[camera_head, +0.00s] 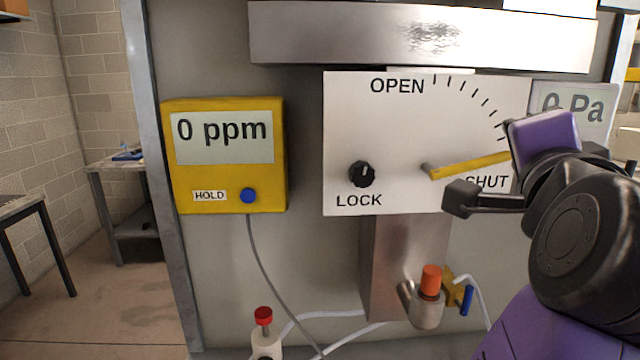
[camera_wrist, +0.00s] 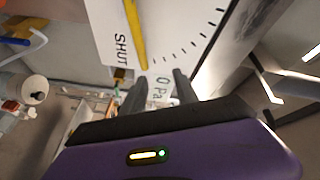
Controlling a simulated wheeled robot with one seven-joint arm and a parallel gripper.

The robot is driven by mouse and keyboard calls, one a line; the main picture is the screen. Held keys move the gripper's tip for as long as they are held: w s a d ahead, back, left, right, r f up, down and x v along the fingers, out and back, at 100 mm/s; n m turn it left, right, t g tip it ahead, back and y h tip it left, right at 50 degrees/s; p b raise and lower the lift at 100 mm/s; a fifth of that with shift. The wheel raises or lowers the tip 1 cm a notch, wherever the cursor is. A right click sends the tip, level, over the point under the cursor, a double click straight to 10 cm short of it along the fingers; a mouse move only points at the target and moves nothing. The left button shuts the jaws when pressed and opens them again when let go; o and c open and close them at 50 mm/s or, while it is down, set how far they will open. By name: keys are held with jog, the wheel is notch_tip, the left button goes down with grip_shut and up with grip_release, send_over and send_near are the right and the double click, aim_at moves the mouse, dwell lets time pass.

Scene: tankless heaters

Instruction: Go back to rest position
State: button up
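The yellow lever (camera_head: 470,167) on the white OPEN/SHUT panel (camera_head: 400,130) points right, just above the word SHUT. Its far end is hidden behind my arm in the head view. The lever also shows in the wrist view (camera_wrist: 134,35). My gripper (camera_wrist: 159,77) has its two dark fingers apart with nothing between them; the 0 Pa display (camera_wrist: 160,92) shows behind the gap. In the head view my purple and black arm end is in front of the panel's right edge, close to the lever. I cannot tell there whether it touches.
A yellow gas meter (camera_head: 228,195) reading 0 ppm hangs left of the panel. A black LOCK knob (camera_head: 362,173) sits on the panel. An orange-capped valve (camera_head: 430,282) and a red-topped valve (camera_head: 264,320) are below, with hoses.

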jog(key=s+a+r+n+t, duration=0.1)
jog(key=a+r+n+t, duration=0.2)
jog(key=a+n+t, duration=0.4)
jog(key=s+a+f+n+y, duration=0.25)
jog(key=f+n+y, duration=0.3)
jog(key=f, duration=0.35)
jog(key=s+a+f+n+y, duration=0.1)
jog(key=s+f+n+y, duration=0.25)
jog(key=f+n, duration=0.45)
jog(key=s+d+f+m+g+h, duration=0.1)
jog(key=s+f+g, duration=0.7)
jog(key=s+f, duration=2)
jog(key=shift+s+d+f+m+g, duration=0.35)
jog(key=shift+s+d+m, duration=0.35)
jog(key=shift+d, duration=0.5)
jog(key=shift+o, duration=0.2)
